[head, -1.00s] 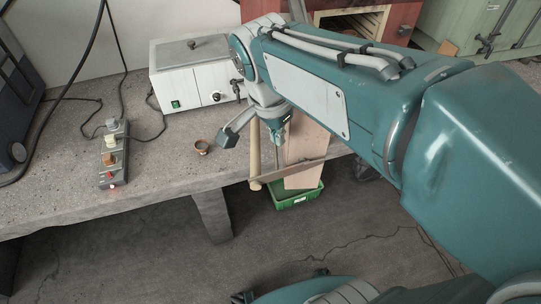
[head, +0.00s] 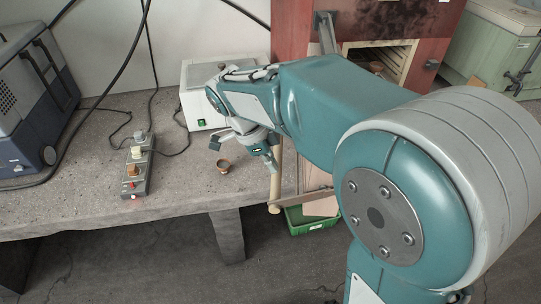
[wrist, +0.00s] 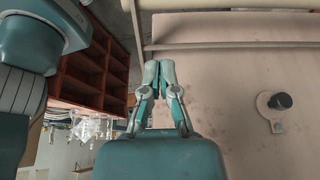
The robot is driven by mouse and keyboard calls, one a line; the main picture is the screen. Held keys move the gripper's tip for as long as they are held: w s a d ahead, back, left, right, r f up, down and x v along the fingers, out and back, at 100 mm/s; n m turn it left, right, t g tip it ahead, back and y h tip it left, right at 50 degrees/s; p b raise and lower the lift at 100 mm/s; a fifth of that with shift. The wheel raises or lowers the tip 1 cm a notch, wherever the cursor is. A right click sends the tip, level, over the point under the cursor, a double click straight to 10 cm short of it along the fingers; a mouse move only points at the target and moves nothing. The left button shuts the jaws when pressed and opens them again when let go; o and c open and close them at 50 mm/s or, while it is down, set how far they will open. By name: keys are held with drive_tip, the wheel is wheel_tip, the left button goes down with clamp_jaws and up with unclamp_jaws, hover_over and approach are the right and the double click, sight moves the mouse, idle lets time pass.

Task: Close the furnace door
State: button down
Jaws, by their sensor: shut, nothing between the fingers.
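The red furnace (head: 388,17) stands at the upper right in the head view, with its chamber opening (head: 398,62) uncovered. A pale pinkish panel, which looks like its open door (head: 320,206), juts towards the bench's front edge, largely hidden behind my arm. A wooden rod handle (head: 276,180) and a grey metal bar run along it. In the wrist view the door (wrist: 230,95) fills the right side, with a black knob on a round plate. My gripper (wrist: 159,68) is shut and empty, pointing along the door's face; in the head view it is (head: 273,167) close beside the rod.
A small copper-coloured cup (head: 224,166) stands left of my gripper. A white box (head: 205,105), a switch strip (head: 136,168) and a blue-grey machine (head: 35,110) stand on the concrete bench (head: 105,210). A green crate (head: 310,222) is below the door. Wooden shelves (wrist: 95,65) show in the wrist view.

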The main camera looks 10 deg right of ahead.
drive_tip(key=x, duration=0.5)
drive_tip(key=shift+f, duration=0.1)
drive_tip(key=d, duration=0.2)
drive_tip(key=s+d, duration=0.1)
drive_tip(key=d, duration=0.1)
